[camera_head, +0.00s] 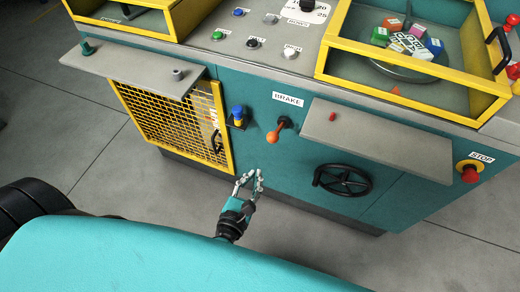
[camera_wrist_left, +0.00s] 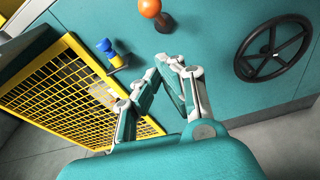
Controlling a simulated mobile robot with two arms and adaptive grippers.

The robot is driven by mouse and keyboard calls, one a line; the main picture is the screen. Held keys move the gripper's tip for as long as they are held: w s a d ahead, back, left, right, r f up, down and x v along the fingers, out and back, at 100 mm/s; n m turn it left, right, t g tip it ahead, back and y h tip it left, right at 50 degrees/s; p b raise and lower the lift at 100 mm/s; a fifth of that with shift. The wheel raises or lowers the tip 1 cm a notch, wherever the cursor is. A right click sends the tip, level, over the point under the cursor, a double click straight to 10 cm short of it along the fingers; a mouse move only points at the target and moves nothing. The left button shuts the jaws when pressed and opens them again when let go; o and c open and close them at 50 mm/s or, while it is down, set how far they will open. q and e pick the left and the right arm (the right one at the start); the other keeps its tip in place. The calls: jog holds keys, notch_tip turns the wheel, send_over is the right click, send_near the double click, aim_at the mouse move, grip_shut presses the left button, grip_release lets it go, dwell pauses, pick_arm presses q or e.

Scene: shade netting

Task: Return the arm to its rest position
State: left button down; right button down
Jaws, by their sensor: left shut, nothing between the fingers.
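My left gripper (camera_head: 250,178) is in front of the teal machine's lower panel (camera_head: 290,165), below the orange brake lever (camera_head: 279,129). Its fingers are shut and hold nothing. In the left wrist view the gripper (camera_wrist_left: 168,62) points at the teal panel, with its fingertips just below the orange knob (camera_wrist_left: 150,8). I cannot tell the exact gap to the panel. My right gripper is not in view.
A yellow mesh door (camera_head: 172,122) is left of the gripper, with a blue knob (camera_head: 238,112) beside it. A black handwheel (camera_head: 343,180) is to the right. Grey shelves (camera_head: 380,135) jut out above. A red stop button (camera_head: 470,174) is far right. Floor shows in front.

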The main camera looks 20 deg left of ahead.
pick_arm(q)
jog(key=s+d+f+m+g+h+p, duration=0.1)
jog(key=s+f+m+g, duration=0.25)
jog(key=f+m, duration=0.7)
jog(key=s+d+f+m+g+h, duration=0.15)
jog(key=s+f+m, duration=0.25)
jog(key=f+m, duration=0.65)
jog(key=s+a+f+m+g+y, duration=0.1)
jog(key=s+a+f+m+g, duration=0.4)
jog(key=s+f+m, duration=0.3)
jog(key=s+a+f+m+g+y, duration=0.1)
jog(key=s+a+f+m+g, duration=0.3)
jog(key=s+f, duration=0.7)
jog(key=s+a+m, duration=0.2)
jog(key=s+m, duration=0.1)
jog(key=m, duration=0.1)
jog(key=shift+s+a+f+g+p, duration=0.2)
jog(key=shift+a+f+g+p, duration=0.1)
jog(key=shift+g+p, duration=0.1)
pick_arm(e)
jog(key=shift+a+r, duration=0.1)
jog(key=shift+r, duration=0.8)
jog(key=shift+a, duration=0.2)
